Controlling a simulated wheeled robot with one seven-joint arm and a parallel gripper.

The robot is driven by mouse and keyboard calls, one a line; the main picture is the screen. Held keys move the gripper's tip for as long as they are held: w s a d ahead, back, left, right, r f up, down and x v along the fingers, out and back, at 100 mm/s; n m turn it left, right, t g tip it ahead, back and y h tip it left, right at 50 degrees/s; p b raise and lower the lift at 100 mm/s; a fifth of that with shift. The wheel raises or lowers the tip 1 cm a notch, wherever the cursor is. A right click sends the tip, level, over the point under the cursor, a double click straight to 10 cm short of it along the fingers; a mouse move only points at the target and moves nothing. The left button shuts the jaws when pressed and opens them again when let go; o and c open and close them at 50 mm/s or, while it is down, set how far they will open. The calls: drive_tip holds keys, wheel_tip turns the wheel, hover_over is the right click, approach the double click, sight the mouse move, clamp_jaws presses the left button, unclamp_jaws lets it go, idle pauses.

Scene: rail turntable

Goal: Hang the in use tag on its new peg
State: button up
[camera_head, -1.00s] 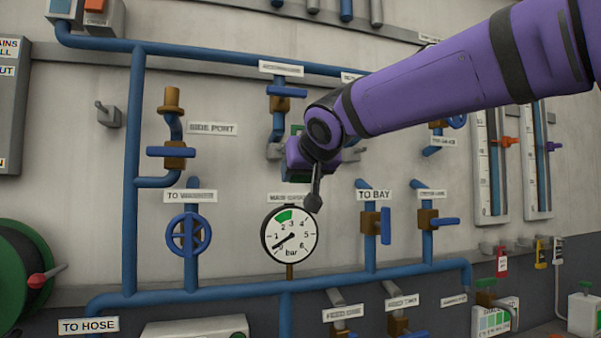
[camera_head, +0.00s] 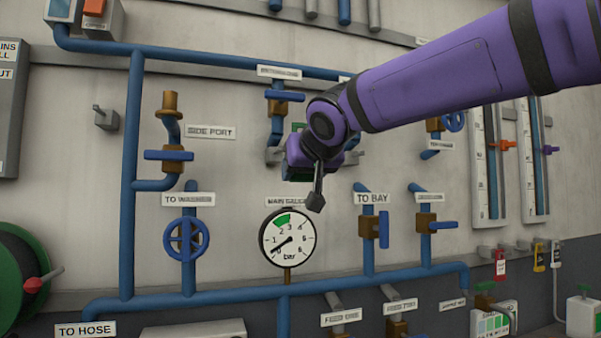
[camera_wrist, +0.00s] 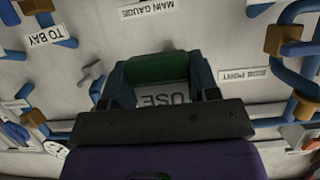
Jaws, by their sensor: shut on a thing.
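The in use tag (camera_wrist: 174,97) is grey with dark letters reading "USE" and a green band along one edge. It lies between the fingers of my gripper (camera_wrist: 158,88) in the wrist view, and the fingers are shut on it. In the head view my gripper (camera_head: 298,168) is in front of the wall above the main gauge, and my wrist hides most of the tag. A grey peg (camera_head: 106,118) sticks out of the wall at the left. Another grey peg (camera_head: 353,157) shows just right of my gripper, and in the wrist view (camera_wrist: 91,75). My gripper appears apart from both pegs.
Blue pipes run around my gripper. The main gauge (camera_head: 287,238) is below it, and a valve with a blue handle (camera_head: 285,95) is above it. The side port valve (camera_head: 170,155) stands left.

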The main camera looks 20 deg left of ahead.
drive_tip(key=shift+s+d+r, duration=0.1)
drive_tip(key=shift+s+d, duration=0.6)
drive_tip(key=shift+s, duration=0.35)
drive_tip(key=shift+s+d, duration=0.7)
drive_tip(key=shift+s, duration=0.35)
